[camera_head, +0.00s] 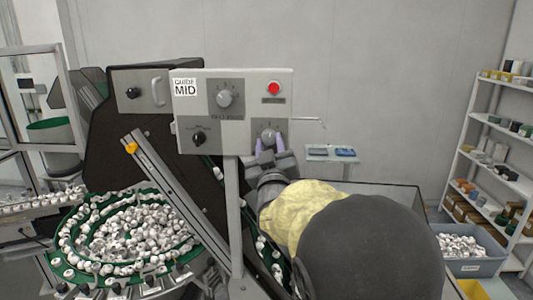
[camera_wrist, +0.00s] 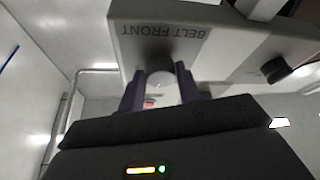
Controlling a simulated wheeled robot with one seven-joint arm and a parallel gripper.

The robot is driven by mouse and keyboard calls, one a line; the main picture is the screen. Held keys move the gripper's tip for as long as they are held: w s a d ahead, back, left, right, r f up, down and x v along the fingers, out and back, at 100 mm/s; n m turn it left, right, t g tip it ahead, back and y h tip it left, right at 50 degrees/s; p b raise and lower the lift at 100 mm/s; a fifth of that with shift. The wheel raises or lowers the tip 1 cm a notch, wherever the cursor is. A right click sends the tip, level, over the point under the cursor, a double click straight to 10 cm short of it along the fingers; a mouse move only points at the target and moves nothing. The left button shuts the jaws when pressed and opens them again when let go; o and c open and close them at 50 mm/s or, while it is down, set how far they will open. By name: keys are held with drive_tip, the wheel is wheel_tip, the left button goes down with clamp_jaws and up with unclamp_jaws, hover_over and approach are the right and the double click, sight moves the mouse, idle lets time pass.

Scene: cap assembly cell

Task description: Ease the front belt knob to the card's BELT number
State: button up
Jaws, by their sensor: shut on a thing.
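The front belt knob (camera_head: 269,136) is a grey round dial at the lower right of the grey control panel (camera_head: 252,78). My gripper (camera_head: 270,143) reaches it from the right and below, its two purple-grey fingers on either side of it. In the wrist view the knob (camera_wrist: 161,88) sits between the dark fingers of my gripper (camera_wrist: 160,92), which are shut on it, under an upside-down BELT FRONT label (camera_wrist: 178,32). The knob's pointer and scale numbers cannot be read.
The panel also holds another grey dial (camera_head: 223,98), a black knob (camera_head: 198,138) and a red button (camera_head: 274,88). A thin rod (camera_head: 308,120) sticks out at its right. A bowl of white caps (camera_head: 130,228) stands lower left; a shelf (camera_head: 492,150) stands far right.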

drive_tip(key=n+y+b, duration=0.1)
drive_tip(key=n, duration=0.1)
drive_tip(key=n+g+y, duration=0.1)
drive_tip(key=n, duration=0.2)
drive_tip(key=n+y+b, duration=0.1)
drive_tip(key=n, duration=0.1)
drive_tip(key=shift+d+r+n+g+b, duration=0.15)
drive_tip(key=shift+d+n+g+b, duration=0.15)
drive_tip(key=shift+g+b, duration=0.1)
drive_tip(key=n, duration=0.2)
drive_tip(key=n+g+b, duration=0.1)
drive_tip(key=n, duration=0.1)
drive_tip(key=n+y+b, duration=0.1)
drive_tip(key=shift+r+n+g, duration=0.25)
drive_tip(key=shift+n+g, duration=0.15)
drive_tip(key=o, duration=1)
drive_tip(key=shift+d+f, duration=0.1)
drive_tip(key=shift+d, duration=0.05)
